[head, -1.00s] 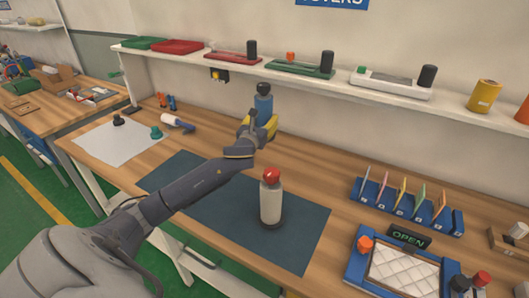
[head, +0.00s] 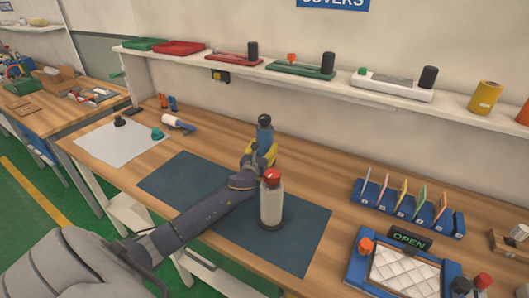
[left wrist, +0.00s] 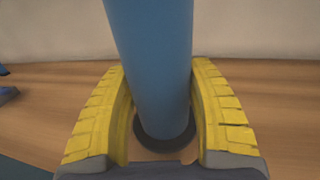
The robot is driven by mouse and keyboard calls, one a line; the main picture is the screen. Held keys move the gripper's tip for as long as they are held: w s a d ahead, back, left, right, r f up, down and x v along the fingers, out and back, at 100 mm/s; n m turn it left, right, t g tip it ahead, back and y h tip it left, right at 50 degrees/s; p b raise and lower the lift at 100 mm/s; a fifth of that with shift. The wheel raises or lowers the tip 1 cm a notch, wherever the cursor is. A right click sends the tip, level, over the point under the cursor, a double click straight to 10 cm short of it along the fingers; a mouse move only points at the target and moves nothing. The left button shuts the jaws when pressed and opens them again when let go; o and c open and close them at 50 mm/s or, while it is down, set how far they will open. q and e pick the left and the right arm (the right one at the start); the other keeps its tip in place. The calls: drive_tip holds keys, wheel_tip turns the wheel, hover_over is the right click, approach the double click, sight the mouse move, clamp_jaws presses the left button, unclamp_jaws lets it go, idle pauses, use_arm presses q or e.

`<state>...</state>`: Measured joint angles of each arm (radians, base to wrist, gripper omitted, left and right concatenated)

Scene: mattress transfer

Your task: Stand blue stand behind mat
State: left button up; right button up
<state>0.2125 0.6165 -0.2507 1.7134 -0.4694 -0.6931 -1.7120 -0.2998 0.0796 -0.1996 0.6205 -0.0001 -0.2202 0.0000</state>
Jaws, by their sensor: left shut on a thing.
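The blue stand (head: 264,135) is an upright, bottle-like blue cylinder with a dark top, behind the dark blue mat (head: 180,183). My left gripper (head: 262,156) is shut on it, with yellow fingers on either side. In the left wrist view the blue cylinder (left wrist: 155,65) stands between the fingers (left wrist: 162,115), with a dark ring at its base over the wood. I cannot tell whether the base touches the table. My right gripper is not in view.
A white bottle with a red cap (head: 271,202) stands on the mat, right of my left arm. A blue rack (head: 408,208) and a blue tray (head: 356,277) are at the right. The wall shelf (head: 300,78) runs behind. Bare wood lies between the gripper and rack.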

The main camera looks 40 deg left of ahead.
use_arm(q)
drive_tip(key=shift+f, duration=0.9)
drive_tip(key=shift+f, duration=0.15)
drive_tip(key=o, duration=1.5)
drive_tip(key=shift+f, duration=0.15)
drive_tip(key=shift+o, duration=0.2)
drive_tip(key=shift+s+d, duration=0.1)
drive_tip(key=shift+s, duration=0.1)
drive_tip(key=v, duration=1.1)
drive_tip(key=shift+s+d+r, duration=0.1)
drive_tip(key=shift+s+r, duration=0.15)
drive_tip(key=shift+s, duration=0.05)
